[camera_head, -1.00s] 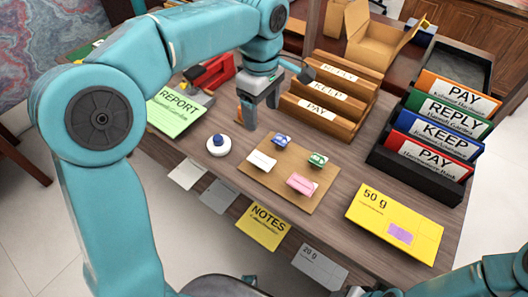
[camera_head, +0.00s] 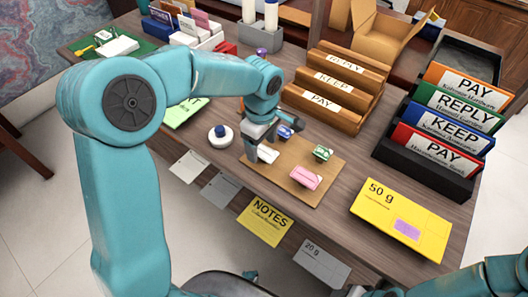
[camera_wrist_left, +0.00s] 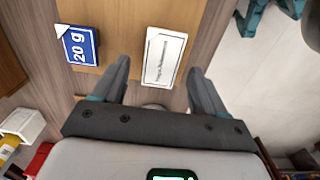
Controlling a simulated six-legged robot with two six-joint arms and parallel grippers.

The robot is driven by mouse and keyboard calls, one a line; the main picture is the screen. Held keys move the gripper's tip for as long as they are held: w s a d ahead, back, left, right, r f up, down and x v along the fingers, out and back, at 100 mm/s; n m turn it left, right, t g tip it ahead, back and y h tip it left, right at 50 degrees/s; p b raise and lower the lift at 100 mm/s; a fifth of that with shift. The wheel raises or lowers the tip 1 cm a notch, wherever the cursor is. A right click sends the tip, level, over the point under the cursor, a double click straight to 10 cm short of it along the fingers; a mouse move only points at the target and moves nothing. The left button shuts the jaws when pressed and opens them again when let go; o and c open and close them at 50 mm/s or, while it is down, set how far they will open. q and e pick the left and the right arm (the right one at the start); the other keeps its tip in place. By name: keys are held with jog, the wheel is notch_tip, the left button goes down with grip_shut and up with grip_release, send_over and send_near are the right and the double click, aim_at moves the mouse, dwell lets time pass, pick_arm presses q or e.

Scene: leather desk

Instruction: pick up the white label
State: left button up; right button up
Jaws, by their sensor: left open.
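The white label (camera_head: 267,154) lies on the brown board (camera_head: 312,191) on the desk, at the board's left end. My left gripper (camera_head: 255,153) is just over it, pointing down, and partly covers it in the head view. In the left wrist view the white label (camera_wrist_left: 164,57), with a dark frame and print, shows ahead between the two fingers. My left gripper (camera_wrist_left: 160,80) is open, with bare room on both sides of the label. I cannot tell the exact height of the fingertips over the board. My right gripper is not clearly in view.
On the board are a blue 20 g label (camera_wrist_left: 80,46), a green label (camera_head: 323,152) and a pink label (camera_head: 306,178). A white round holder (camera_head: 221,137) stands left of the board. A wooden sorter (camera_head: 337,90) stands behind; a yellow 50 g envelope (camera_head: 400,221) lies at right.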

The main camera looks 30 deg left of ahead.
pick_arm(q)
jog(key=shift+f+b, duration=0.3)
jog(key=shift+f, duration=0.05)
dwell(0.5)
jog(key=shift+c, duration=0.3)
jog(key=c, duration=1.1)
